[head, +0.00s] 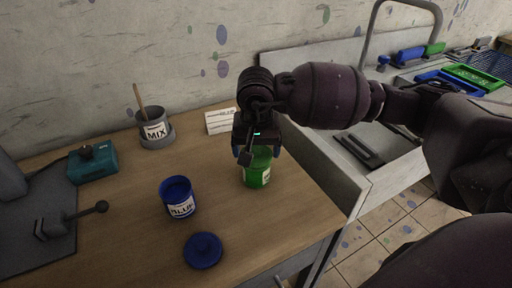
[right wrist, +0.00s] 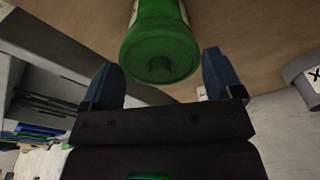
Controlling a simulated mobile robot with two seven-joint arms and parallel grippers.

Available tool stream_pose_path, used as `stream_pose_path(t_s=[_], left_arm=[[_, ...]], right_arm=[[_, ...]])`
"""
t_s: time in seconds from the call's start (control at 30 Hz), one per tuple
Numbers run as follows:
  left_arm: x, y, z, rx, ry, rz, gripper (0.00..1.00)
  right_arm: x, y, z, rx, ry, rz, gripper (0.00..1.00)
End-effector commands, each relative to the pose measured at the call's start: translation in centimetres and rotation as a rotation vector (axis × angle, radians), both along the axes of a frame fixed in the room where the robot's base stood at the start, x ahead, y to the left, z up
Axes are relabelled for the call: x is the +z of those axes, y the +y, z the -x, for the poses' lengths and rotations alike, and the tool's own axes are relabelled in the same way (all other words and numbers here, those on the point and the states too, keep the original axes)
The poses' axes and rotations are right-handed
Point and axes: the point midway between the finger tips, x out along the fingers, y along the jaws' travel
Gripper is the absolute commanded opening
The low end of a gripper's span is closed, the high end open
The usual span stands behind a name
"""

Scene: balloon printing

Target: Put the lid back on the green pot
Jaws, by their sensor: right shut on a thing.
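The green pot (head: 257,175) stands upright on the wooden table near its right edge. My right gripper (head: 246,155) is directly above it, pointing down, and hides the top of the pot in the head view. In the right wrist view the round green lid (right wrist: 160,58) shows between the two blue fingertips, in line with the pot's green body (right wrist: 160,12). The gripper is shut on the lid. The lid is at the pot's mouth; I cannot tell whether it is fully seated. My left gripper is out of view.
An open blue pot (head: 177,198) and its blue lid (head: 203,251) are on the table, left of the green pot. A grey MIX cup (head: 154,128) with a stick, a white card (head: 220,121) and a teal box (head: 93,163) stand farther back. A sink (head: 375,150) is at right.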

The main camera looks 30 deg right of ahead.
Motion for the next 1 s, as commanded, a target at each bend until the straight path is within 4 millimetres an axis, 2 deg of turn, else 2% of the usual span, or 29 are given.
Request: stream_pose_path(t_s=[0.53,1.0], left_arm=[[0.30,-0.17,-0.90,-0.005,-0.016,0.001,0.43],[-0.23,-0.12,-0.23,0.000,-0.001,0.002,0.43]], right_arm=[[0.00,0.02,-0.01,0.000,0.000,0.000,0.64],[0.02,0.03,-0.01,0.000,0.000,0.000,0.64]])
